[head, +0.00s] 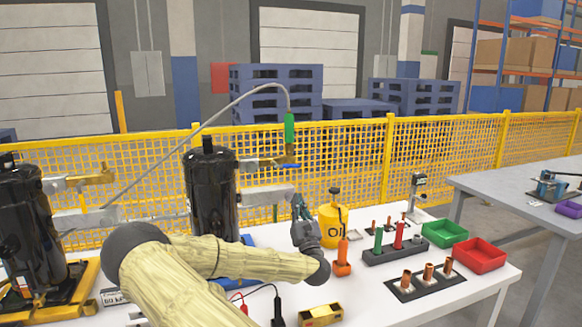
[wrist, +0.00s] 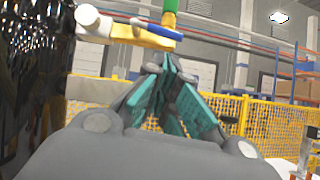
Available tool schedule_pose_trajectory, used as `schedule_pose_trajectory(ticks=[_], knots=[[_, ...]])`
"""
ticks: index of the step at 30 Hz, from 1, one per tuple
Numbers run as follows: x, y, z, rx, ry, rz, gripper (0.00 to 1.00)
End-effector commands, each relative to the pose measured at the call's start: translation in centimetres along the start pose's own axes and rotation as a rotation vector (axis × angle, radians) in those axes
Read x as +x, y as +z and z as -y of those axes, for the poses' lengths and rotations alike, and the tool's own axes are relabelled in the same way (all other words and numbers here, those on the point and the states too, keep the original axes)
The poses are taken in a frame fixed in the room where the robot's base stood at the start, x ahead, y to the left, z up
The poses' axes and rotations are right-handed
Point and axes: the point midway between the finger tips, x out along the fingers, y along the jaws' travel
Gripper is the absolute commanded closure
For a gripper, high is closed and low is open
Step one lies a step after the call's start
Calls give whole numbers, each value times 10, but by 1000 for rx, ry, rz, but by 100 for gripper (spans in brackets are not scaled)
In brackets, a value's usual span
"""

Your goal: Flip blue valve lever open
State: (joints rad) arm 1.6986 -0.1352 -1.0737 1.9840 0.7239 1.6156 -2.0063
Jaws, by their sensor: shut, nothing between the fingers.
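The blue valve lever (head: 289,166) sits at the outer end of the brass valve (head: 272,161), on the pipe from the right black compressor (head: 210,190). A green fitting (head: 289,132) with a grey hose rises above it. In the wrist view the blue lever (wrist: 157,30) lies across the valve, roughly in line with its body, near the top. My gripper (head: 301,205) is below the lever in the head view, pointing up. Its teal fingers (wrist: 169,62) are shut and empty, tips close under the lever; I cannot tell whether they touch.
A second black compressor (head: 30,235) with its own brass valve stands at left. A yellow oil can (head: 333,226) stands close behind my gripper. The tool block (head: 395,250), green bin (head: 445,233) and red bin (head: 479,255) are to the right. A yellow mesh fence (head: 350,165) runs behind.

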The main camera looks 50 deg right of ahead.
Motion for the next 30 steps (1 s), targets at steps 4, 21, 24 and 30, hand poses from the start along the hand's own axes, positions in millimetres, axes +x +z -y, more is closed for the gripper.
schedule_pose_trajectory(ticks=[4,21,24,30], knots=[[2,6,-2,2,-5,-2,100],[23,1,-4,6,-7,3,100],[40,1,-3,6,-9,3,100],[70,1,-3,6,-8,2,100]])
